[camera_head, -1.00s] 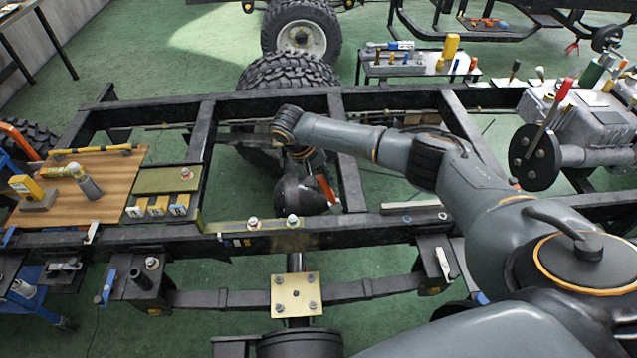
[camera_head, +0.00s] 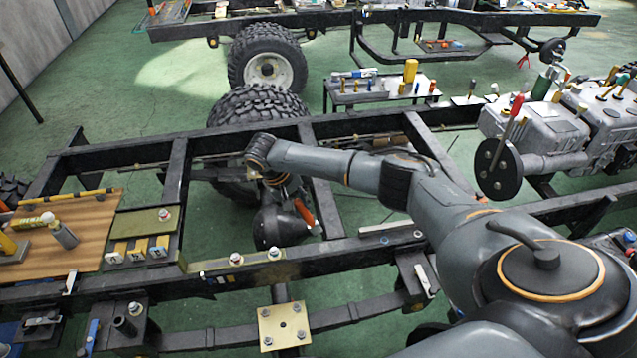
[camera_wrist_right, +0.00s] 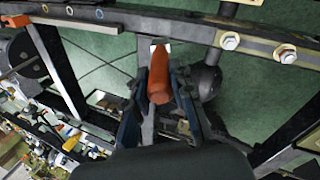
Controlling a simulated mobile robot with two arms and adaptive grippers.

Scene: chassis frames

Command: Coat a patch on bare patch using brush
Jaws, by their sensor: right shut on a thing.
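My right gripper (camera_wrist_right: 158,108) is shut on the brush, whose orange-red handle (camera_wrist_right: 159,80) shows between the fingers in the right wrist view. A small pale part shows at the far end of the handle. In the head view the red handle (camera_head: 305,212) hangs tilted beside the gripper, behind the near chassis rail (camera_head: 340,248). A dull brownish area (camera_head: 270,272) on the near rail's side, below the bolts, looks like the bare patch, but its edges are unclear. The brush appears apart from it. My left gripper is out of view.
An olive strip with two bolts (camera_head: 236,259) lies along the near rail. A wooden board (camera_head: 85,240) with tools is at left. A dark round axle housing (camera_head: 278,229) sits below my right wrist. An engine (camera_head: 545,135) stands at right. A tool table (camera_head: 375,97) is behind.

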